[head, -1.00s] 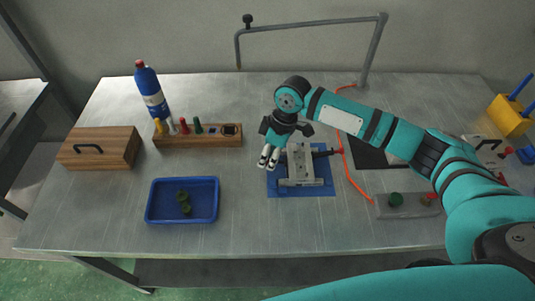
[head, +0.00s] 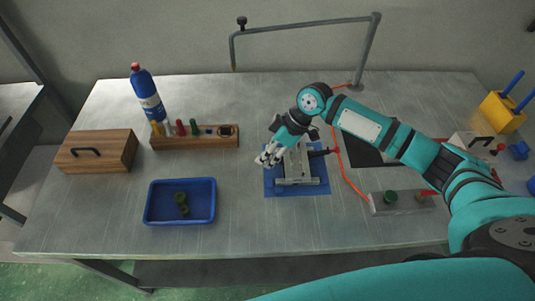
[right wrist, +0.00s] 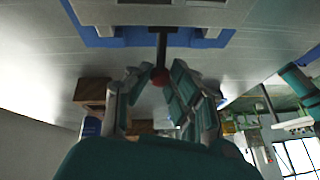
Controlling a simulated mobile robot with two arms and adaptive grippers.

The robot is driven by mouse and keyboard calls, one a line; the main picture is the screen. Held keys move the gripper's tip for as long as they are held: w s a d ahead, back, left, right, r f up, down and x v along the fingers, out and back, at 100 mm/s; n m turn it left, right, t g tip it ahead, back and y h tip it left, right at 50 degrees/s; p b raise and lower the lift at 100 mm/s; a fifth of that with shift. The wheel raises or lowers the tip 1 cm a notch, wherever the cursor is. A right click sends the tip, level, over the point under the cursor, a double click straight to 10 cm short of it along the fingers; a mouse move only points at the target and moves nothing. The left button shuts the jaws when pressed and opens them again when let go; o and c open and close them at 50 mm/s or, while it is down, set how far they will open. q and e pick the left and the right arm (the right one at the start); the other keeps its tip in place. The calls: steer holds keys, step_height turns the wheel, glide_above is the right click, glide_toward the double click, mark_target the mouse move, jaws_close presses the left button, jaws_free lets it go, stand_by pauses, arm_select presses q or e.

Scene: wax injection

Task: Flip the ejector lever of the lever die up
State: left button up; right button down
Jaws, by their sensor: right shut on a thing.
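The lever die (head: 297,168) is a grey metal block on a blue mat (head: 314,190). My right gripper (head: 268,157) is at the die's left side, tilted with its fingers pointing down and left. In the right wrist view, the ejector lever is a dark rod (right wrist: 162,47) running from the die to a dark red ball knob (right wrist: 159,76). My right gripper's fingers (right wrist: 159,80) are shut on the knob from both sides. In the head view the fingers hide this lever. Another dark rod with a red end (head: 335,150) sticks out on the die's right. My left gripper is not in view.
A blue tray (head: 210,216) with green pieces stands left of the mat. Behind are a wooden rack (head: 195,143), a wooden box (head: 112,150) and a blue bottle (head: 146,92). A red cable (head: 343,172) and a grey control box (head: 405,208) lie to the right.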

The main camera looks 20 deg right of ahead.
steer(key=c, duration=1.2)
jaws_free()
steer(key=shift+r, duration=0.1)
steer(key=v, duration=1.2)
